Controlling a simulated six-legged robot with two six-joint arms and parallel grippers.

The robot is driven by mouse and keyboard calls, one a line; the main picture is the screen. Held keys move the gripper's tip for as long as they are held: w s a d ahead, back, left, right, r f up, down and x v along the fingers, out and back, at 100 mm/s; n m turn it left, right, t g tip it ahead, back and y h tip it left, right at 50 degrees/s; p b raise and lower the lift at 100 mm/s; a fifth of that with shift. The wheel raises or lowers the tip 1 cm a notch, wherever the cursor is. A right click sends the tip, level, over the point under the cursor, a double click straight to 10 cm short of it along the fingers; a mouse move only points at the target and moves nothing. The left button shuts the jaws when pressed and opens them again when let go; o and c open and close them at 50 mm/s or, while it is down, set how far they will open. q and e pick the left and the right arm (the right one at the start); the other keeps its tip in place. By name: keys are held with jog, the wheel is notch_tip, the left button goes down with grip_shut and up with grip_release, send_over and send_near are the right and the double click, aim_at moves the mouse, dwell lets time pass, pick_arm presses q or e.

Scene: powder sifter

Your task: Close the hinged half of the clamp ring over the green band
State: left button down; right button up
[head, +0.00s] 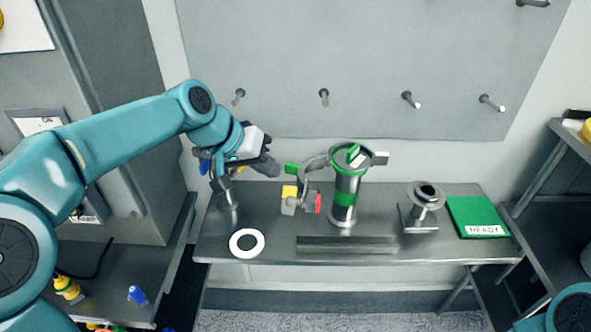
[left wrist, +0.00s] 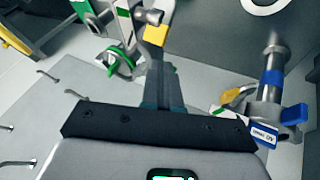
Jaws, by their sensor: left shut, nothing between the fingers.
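The metal cylinder (head: 349,188) stands upright on the bench with a green band (head: 344,199) around it and a green-marked lid. The cylinder's green parts also show in the left wrist view (left wrist: 121,62). My left gripper (head: 274,169) is shut and empty, just left of the green tab; I cannot tell whether they touch. Its fingers (left wrist: 160,80) point towards the cylinder. My right gripper is out of view.
A blue-banded metal part (left wrist: 270,90) stands near my left wrist, partly hidden in the head view. Yellow (head: 290,191) and red (head: 318,203) pieces sit left of the cylinder. A white ring (head: 236,251), a flanged metal piece (head: 427,194) and a green READY pad (head: 476,214) are on the bench.

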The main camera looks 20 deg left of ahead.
aim_at(293, 188)
pick_arm(q)
jog(key=d, duration=0.1)
jog(key=d+p, duration=0.1)
jog(key=w+d+f, duration=0.1)
jog(key=d, duration=0.1)
jog(key=shift+f, duration=0.1)
jog(key=shift+w+d+f, duration=0.1)
jog(key=shift+d+f, duration=0.05)
jog(key=shift+d, duration=0.25)
jog(key=shift+a, duration=0.1)
